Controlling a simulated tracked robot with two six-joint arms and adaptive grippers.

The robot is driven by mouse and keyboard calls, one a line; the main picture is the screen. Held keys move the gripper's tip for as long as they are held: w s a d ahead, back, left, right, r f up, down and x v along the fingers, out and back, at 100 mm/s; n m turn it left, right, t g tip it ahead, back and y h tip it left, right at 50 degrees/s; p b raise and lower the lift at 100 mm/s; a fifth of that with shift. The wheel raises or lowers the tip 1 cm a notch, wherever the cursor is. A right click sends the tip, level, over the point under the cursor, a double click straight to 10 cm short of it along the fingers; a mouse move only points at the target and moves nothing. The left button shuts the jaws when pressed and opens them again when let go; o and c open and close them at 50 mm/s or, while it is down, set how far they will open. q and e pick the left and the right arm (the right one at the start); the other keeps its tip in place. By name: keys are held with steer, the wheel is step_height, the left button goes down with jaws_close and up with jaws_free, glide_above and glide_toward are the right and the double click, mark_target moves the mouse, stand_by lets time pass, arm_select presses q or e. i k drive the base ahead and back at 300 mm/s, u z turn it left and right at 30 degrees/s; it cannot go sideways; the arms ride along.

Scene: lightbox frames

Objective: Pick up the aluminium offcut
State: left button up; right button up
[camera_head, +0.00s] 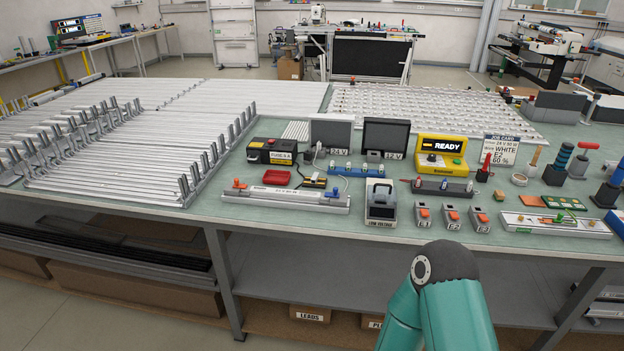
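I cannot pick out the aluminium offcut with certainty. A silver aluminium profile (285,198) with an orange and a blue fitting on top lies along the front of the green-topped bench (200,212). A shorter pale, silvery tray-like piece (553,226) with small green and orange parts on it lies at the front right. Neither gripper is in view. Only a teal arm link of mine with a dark joint shows at the bottom, right of centre, in front of the bench edge.
Long white rails in upright-ended racks (130,140) fill the bench's left. A job card (500,150) and upright tools stand right.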

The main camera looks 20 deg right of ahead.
mark_target(315, 177)
steer(key=u, duration=0.1)
steer(key=i, duration=1)
steer(key=z, duration=0.1)
